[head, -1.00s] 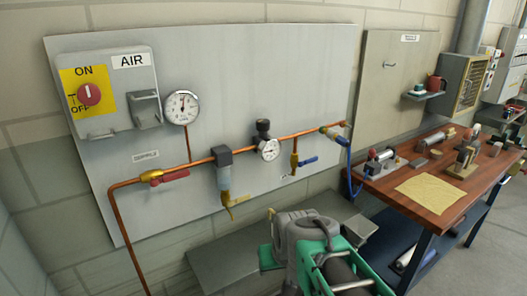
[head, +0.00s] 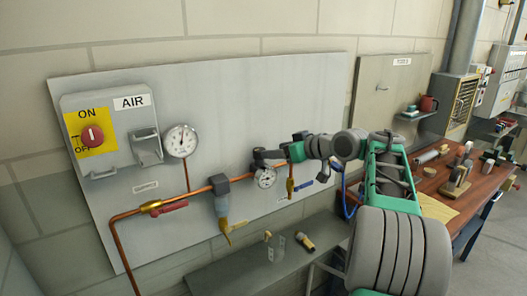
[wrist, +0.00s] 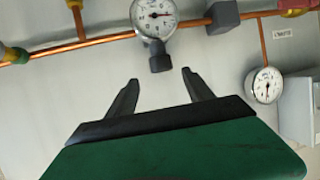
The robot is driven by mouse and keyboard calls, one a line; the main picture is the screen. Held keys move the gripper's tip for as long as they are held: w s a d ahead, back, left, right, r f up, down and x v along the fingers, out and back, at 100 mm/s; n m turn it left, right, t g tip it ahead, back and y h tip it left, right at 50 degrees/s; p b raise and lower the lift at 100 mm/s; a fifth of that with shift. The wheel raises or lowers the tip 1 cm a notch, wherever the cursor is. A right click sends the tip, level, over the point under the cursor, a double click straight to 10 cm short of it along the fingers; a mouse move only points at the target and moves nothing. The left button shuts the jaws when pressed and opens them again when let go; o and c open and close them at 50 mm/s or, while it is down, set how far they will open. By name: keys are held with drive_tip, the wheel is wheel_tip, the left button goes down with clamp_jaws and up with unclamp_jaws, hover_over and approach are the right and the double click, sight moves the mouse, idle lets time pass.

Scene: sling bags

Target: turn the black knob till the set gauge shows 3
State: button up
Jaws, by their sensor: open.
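The black knob (wrist: 158,57) sits on the regulator, right by the small white gauge (wrist: 154,15), in the wrist view, which looks upside down. In the head view the knob (head: 259,153) is partly covered by my fingers, above the small gauge (head: 266,178). The gauge's needle is too small to read surely. My gripper (wrist: 160,77) is open and empty. The knob lies just beyond the gap between its fingertips, roughly centred, and appears not gripped. In the head view my gripper (head: 272,157) reaches the knob from the right.
A copper pipe (head: 195,190) runs along the grey panel (head: 225,90), with a red-handled valve (head: 165,208), a blue-handled valve (head: 300,187) and a larger gauge (head: 181,141). A grey bench (head: 225,268) stands below. A wooden workbench (head: 490,185) is at right.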

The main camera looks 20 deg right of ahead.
sight(259, 153)
drive_tip(key=p+x, duration=0.1)
drive_tip(key=x, duration=0.5)
drive_tip(key=shift+w+a+p, duration=0.2)
drive_tip(key=shift+a+p, duration=0.1)
drive_tip(key=shift+c, duration=0.3)
